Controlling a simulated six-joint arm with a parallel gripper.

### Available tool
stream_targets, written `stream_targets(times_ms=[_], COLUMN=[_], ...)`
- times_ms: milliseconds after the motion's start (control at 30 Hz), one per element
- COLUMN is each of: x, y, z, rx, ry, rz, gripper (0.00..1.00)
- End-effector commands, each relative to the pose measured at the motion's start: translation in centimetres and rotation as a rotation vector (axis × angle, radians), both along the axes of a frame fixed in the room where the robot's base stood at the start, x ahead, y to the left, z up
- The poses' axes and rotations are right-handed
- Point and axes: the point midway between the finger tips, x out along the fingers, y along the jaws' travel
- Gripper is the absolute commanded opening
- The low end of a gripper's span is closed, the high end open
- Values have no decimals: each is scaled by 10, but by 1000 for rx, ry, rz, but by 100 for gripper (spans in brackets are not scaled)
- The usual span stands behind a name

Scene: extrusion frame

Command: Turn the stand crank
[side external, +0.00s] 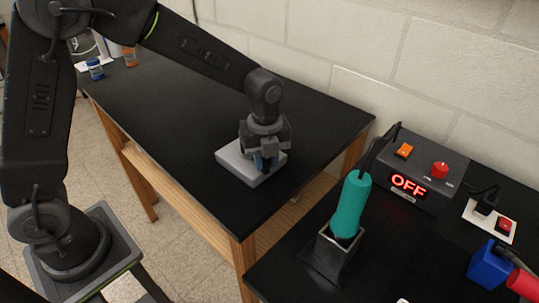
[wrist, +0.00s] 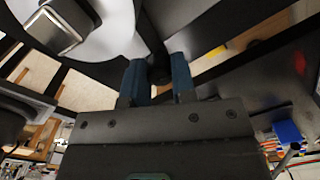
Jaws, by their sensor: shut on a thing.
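The stand (side external: 232,158) shows in the side external view as a light grey flat base on the black table, with its upper part hidden behind my gripper. A pale rounded part (wrist: 108,38) lies beyond the fingers, with a shiny square metal block (wrist: 62,30) at upper left. The rest of the crank is hidden.
A second black table at right holds a control box (side external: 418,175) reading OFF, a teal-handled tool (side external: 352,204) upright in a metal holder (side external: 331,257), and a blue block (side external: 490,266). Small bottles (side external: 95,69) stand far left. The table around the stand is clear.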

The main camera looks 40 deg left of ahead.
Motion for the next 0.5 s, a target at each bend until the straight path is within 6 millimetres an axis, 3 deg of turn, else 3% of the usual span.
stream_targets(times_ms=[500], x=[-17], y=[7], z=[3], rx=[-3], ry=[-6], rz=[-257], gripper=[0])
